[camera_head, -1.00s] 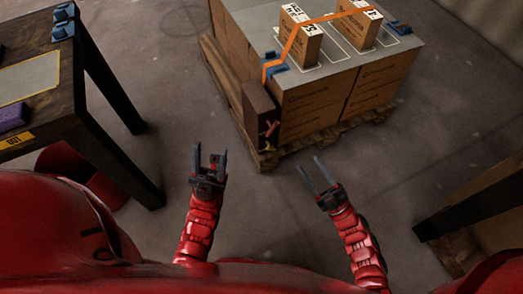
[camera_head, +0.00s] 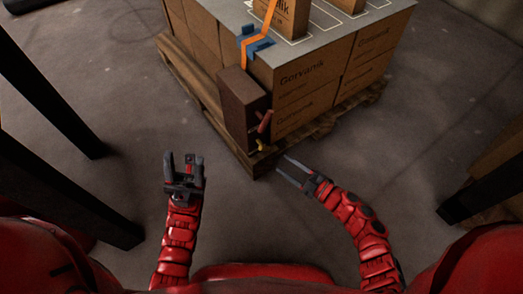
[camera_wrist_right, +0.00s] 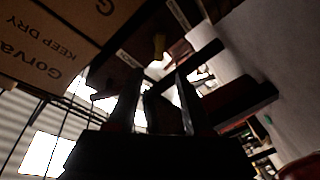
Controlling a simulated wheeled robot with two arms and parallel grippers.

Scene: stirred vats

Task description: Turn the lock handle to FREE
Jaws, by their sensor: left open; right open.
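A dark brown box (camera_head: 241,103) stands at the near corner of the loaded pallet. A red handle (camera_head: 264,122) sits tilted on its right face. A small yellow part (camera_head: 261,147) is below it, and a yellow piece (camera_wrist_right: 158,46) also shows in the right wrist view. I cannot read any FREE mark. My right gripper (camera_head: 282,162) is open and empty, just below and right of the handle, apart from it in the picture. Its fingers (camera_wrist_right: 155,92) show dark in the right wrist view. My left gripper (camera_head: 184,157) is open and empty, left of the box.
Grey-topped cartons (camera_head: 305,80) fill the wooden pallet (camera_head: 325,128), with an orange strap (camera_head: 262,25) through a blue clip (camera_head: 254,44). Dark table legs stand at left (camera_head: 62,115) and right (camera_head: 480,195). The floor (camera_head: 130,70) between left table and pallet is clear.

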